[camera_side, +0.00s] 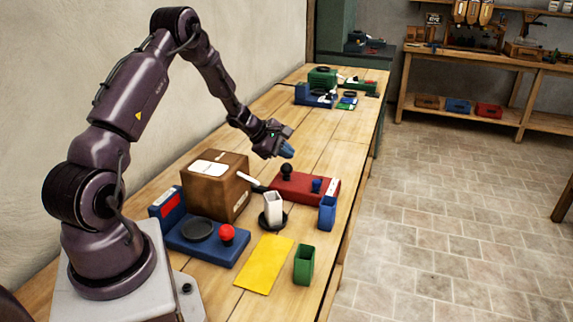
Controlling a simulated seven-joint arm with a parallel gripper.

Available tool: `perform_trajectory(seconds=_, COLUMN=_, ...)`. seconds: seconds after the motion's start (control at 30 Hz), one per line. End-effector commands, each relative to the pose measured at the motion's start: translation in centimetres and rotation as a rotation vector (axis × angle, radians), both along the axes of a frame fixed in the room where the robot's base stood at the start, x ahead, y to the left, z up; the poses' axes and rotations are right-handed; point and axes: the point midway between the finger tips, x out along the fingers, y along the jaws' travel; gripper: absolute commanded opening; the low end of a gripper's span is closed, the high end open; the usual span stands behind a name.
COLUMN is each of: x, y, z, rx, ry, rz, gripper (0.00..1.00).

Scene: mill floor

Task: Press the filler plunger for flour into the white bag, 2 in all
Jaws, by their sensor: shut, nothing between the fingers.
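The white bag (273,207) stands upright and open-topped on a round black pad (263,221). A brown box (211,187) with white labels stands behind it, and a pale spout (250,181) reaches from the box towards the bag. A red block (306,190) beside the bag carries a black ball knob (286,170) and a small blue part (317,185). I cannot tell for sure which part is the flour plunger. My gripper (288,153) is shut and empty, above and apart from the black knob. The bag's contents are hidden.
A yellow mat (265,264) lies flat in front. A blue unit with a black disc (198,230) and red button (227,233) is at left.

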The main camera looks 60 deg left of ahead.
Motion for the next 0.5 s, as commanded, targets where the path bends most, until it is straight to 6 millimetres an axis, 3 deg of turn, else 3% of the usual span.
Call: perform_trajectory(seconds=0.5, x=-0.01, y=0.0, z=-0.66, rx=-0.001, ry=0.0, rz=0.001, gripper=0.0)
